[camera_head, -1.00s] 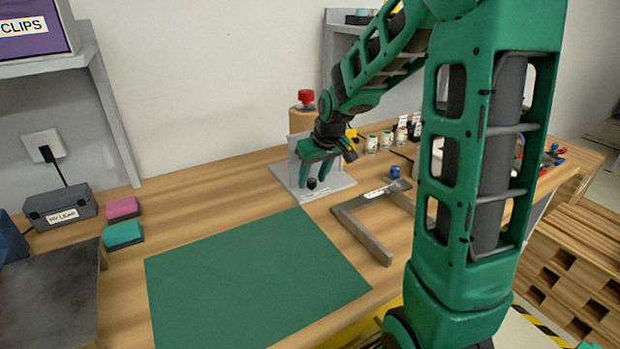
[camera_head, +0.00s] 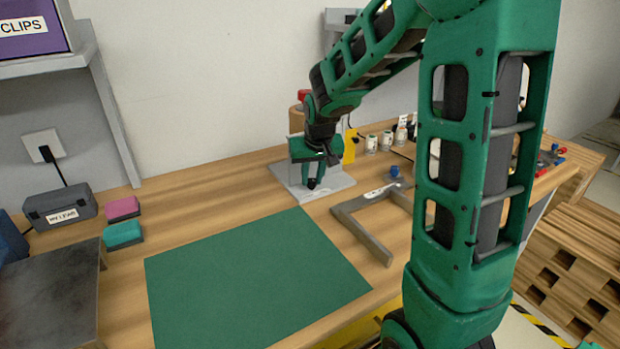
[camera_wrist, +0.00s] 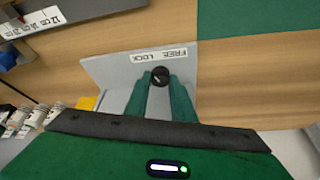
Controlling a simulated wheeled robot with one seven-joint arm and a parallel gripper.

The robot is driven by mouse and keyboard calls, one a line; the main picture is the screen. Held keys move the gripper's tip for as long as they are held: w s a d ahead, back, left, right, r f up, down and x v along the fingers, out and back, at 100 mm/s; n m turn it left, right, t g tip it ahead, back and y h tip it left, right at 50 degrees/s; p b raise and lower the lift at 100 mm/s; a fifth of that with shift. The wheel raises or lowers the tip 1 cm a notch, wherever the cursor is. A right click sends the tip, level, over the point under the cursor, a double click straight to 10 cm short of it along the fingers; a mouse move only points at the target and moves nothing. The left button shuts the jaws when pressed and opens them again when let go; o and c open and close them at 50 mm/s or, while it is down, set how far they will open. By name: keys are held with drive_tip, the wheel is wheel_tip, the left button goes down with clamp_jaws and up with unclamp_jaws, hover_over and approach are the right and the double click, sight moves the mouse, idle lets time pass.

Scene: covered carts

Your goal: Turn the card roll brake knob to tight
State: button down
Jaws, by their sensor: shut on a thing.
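The small black brake knob (camera_wrist: 160,75) stands on a grey plate (camera_wrist: 110,70) with a white label reading FREE and LOCK, upside down in the wrist view. A light mark shows on the knob, but it is too small to read its setting surely. My gripper (camera_wrist: 162,84) points at the plate, its two green fingers shut on the knob, one on each side. In the head view my gripper (camera_head: 313,180) is low over the grey base (camera_head: 338,182), and its fingers mostly hide the knob. The card roll (camera_head: 296,122) stands behind, largely hidden by my arm.
A grey angled frame (camera_head: 368,238) lies just right of the base, with a blue knob (camera_head: 394,171) beyond it. Several small jars (camera_head: 372,144) stand behind. A green mat (camera_head: 250,280) lies flat in front. Pink (camera_head: 122,207) and teal (camera_head: 122,234) blocks sit at left.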

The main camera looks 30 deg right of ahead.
drive_tip(key=shift+a+m, duration=0.1)
drive_tip(key=shift+m, duration=0.3)
drive_tip(key=c, duration=1.5)
unclamp_jaws()
drive_tip(key=shift+r, duration=0.1)
drive_tip(key=v, duration=1)
drive_tip(key=shift+a+r, duration=0.2)
drive_tip(key=shift+s, duration=0.1)
drive_tip(key=s+d+f+g, duration=0.1)
drive_tip(key=s+f, duration=0.1)
drive_tip(key=s, duration=0.8)
drive_tip(key=s+d+f+m+g+y, duration=0.1)
drive_tip(key=s+f, duration=0.1)
drive_tip(key=s, duration=0.8)
drive_tip(key=s+d+f+g, duration=0.1)
drive_tip(key=s+f+g, duration=0.1)
drive_tip(key=s, duration=0.8)
drive_tip(key=shift+s+d+f+m+y, duration=0.2)
drive_tip(key=shift+m+y, duration=0.1)
drive_tip(key=shift+m, duration=0.1)
